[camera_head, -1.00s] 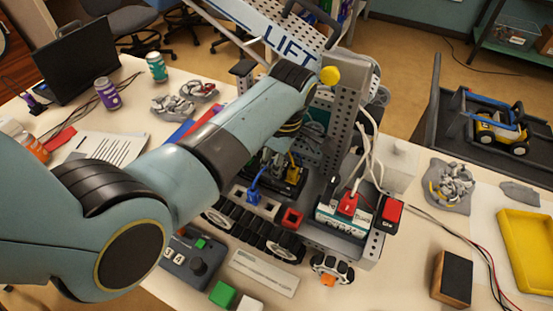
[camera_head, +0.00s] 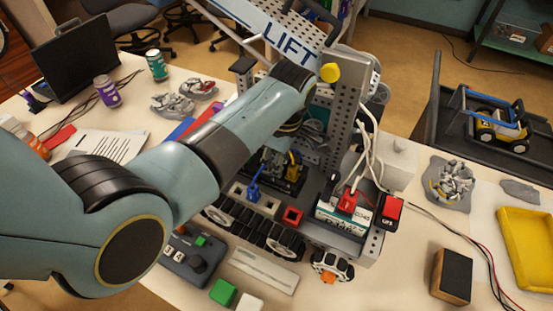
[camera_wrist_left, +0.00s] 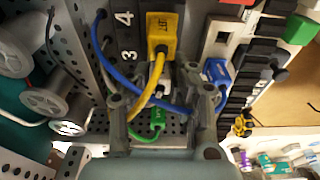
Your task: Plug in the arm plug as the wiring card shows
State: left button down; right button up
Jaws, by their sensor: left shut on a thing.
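My left gripper (camera_wrist_left: 160,92) is shut around the lower end of a yellow plug (camera_wrist_left: 162,36), which has a small dark label too small to read surely. In the head view the yellow plug (camera_head: 292,166) shows beside the end of my left arm, which hides most of the gripper. A blue plug (camera_wrist_left: 216,72) sits in a pale socket block (camera_wrist_left: 222,38) to the right of the fingers; it also shows in the head view (camera_head: 253,188). A green plug (camera_wrist_left: 156,122) is below, near the fingers. Whether the yellow plug is seated in a socket I cannot tell.
Blue and yellow cables cross near the fingers. In the head view a red socket (camera_head: 292,216), a red switch (camera_head: 391,208) and a control box (camera_head: 188,257) are near. A printed sheet (camera_head: 112,145) lies left.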

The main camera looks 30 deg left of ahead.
pick_arm(q)
jog(key=shift+s+f, duration=0.1)
dwell(0.7)
jog(key=c, duration=1.1)
grip_release()
jog(key=shift+p, duration=0.35)
notch_tip(320, 180, up, 4)
jog(key=p, duration=0.3)
jog(key=shift+f, duration=0.25)
jog(key=shift+r, duration=1.3)
